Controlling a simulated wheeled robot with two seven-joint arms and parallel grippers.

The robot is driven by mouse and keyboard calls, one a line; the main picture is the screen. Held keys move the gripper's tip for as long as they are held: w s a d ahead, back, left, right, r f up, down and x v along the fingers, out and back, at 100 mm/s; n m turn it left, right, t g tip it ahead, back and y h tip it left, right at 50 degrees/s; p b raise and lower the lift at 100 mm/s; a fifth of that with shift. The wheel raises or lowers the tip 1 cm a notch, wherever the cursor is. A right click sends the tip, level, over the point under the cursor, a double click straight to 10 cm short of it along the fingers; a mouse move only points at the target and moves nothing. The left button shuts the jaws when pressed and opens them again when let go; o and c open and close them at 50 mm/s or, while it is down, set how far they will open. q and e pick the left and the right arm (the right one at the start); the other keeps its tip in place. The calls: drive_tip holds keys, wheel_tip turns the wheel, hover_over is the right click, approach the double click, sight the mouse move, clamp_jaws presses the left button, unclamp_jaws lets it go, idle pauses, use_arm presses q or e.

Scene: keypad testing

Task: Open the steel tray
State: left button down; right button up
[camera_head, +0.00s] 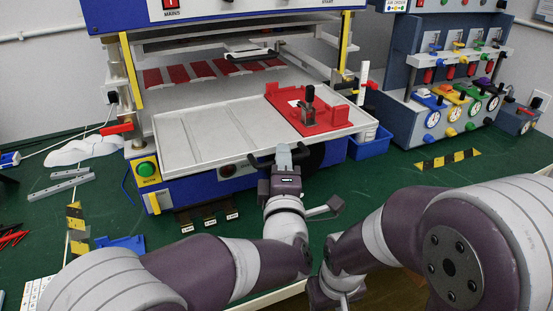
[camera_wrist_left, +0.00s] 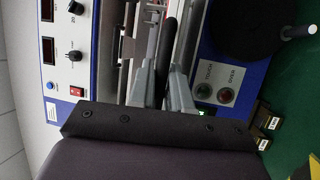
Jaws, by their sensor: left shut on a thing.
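The steel tray (camera_head: 205,135) is a wide pale grey plate that sticks out of the front of the blue and white press. A red fixture (camera_head: 310,118) with a black-knobbed clamp stands on its right part. My left gripper (camera_head: 284,150) is at the tray's front edge, shut on the dark handle (camera_head: 262,161). In the left wrist view, the two grey fingers of the left gripper (camera_wrist_left: 163,82) lie on either side of the black handle bar (camera_wrist_left: 171,45).
The press (camera_head: 225,10) stands over the tray, with red pads (camera_head: 202,70) inside. A green button (camera_head: 146,169) is at its front left. A blue bin (camera_head: 370,143) stands right of the tray. Striped tape (camera_head: 448,159) marks the green bench, which is largely clear at the right.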

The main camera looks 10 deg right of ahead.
use_arm(q)
drive_tip(key=shift+s+d, duration=0.15)
drive_tip(key=shift+s, duration=0.8)
use_arm(e)
drive_tip(key=shift+s+f, duration=0.3)
drive_tip(key=shift+s, duration=0.1)
use_arm(q)
drive_tip(key=c, duration=1.1)
unclamp_jaws()
drive_tip(key=shift+c, duration=0.2)
